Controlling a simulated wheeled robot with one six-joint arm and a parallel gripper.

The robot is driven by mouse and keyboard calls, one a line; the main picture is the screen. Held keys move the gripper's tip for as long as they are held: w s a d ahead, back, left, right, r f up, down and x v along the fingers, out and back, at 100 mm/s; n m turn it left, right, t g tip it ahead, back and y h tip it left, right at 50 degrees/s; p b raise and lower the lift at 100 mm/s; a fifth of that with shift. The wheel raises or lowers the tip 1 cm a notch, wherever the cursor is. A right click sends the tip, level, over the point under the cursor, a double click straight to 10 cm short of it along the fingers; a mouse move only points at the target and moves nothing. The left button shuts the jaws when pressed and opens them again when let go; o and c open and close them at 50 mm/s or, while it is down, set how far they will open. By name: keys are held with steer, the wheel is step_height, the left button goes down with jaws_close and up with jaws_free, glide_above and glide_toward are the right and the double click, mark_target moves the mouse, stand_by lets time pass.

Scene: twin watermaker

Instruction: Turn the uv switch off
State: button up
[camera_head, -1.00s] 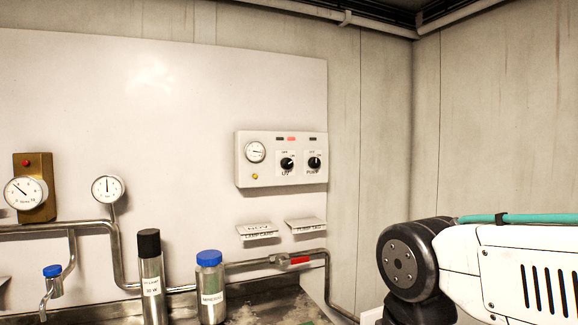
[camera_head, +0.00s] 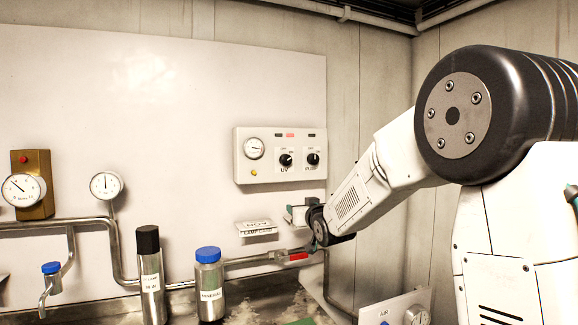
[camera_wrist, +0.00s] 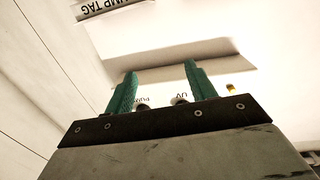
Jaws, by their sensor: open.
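The UV switch (camera_head: 285,160) is a black rotary knob on the white control box (camera_head: 263,174) on the wall. The pump switch (camera_head: 312,159) is a similar knob to its right. My gripper (camera_head: 297,213) is in front of the wall, below the box and lower right of the UV switch. In the wrist view my gripper (camera_wrist: 160,70) shows two green fingers, spread apart with nothing between them. The UV knob (camera_wrist: 181,100) and the pump knob (camera_wrist: 141,107) show only partly there, past the gripper's dark bar. I cannot read the UV knob's setting.
A red-handled pipe valve (camera_head: 298,256) is below. A black-capped bottle (camera_head: 151,280) and a blue-capped bottle (camera_head: 209,285) stand at the lower left. An AIR gauge panel (camera_head: 396,309) is at lower right.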

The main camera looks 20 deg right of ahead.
mark_target(287, 162)
step_height(287, 162, up, 10)
steer(key=a+n+t+y, duration=0.1)
steer(key=a+t+y, duration=0.1)
steer(key=t, duration=0.3)
steer(key=x, duration=0.7)
steer(key=shift+w+d, duration=0.2)
steer(key=shift+d, duration=0.05)
steer(key=c, duration=1)
